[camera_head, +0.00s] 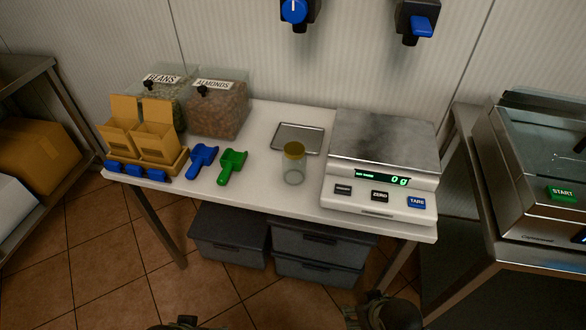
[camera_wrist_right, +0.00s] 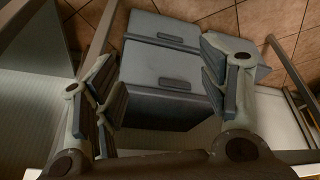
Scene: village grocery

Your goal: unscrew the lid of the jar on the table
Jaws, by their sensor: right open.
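The jar (camera_head: 293,174) stands upright on the white table (camera_head: 255,178), left of the scale. It is clear and looks empty, with a yellow-gold lid (camera_head: 294,150) seated on top. My right gripper (camera_head: 366,308) shows at the bottom edge of the head view, low in front of the table and well away from the jar. In the right wrist view my right gripper (camera_wrist_right: 158,62) is open, with nothing between its fingers. Only a small dark part of my left gripper (camera_head: 186,322) shows at the bottom edge, and its fingers cannot be made out. The jar is not in the wrist view.
A scale (camera_head: 378,165) reading zero stands right of the jar, and a metal tray (camera_head: 298,138) lies behind it. Blue (camera_head: 202,160) and green (camera_head: 231,166) scoops, cardboard boxes (camera_head: 155,135) and an almond bin (camera_head: 217,108) stand left. Grey bins (camera_head: 318,245) sit below the table.

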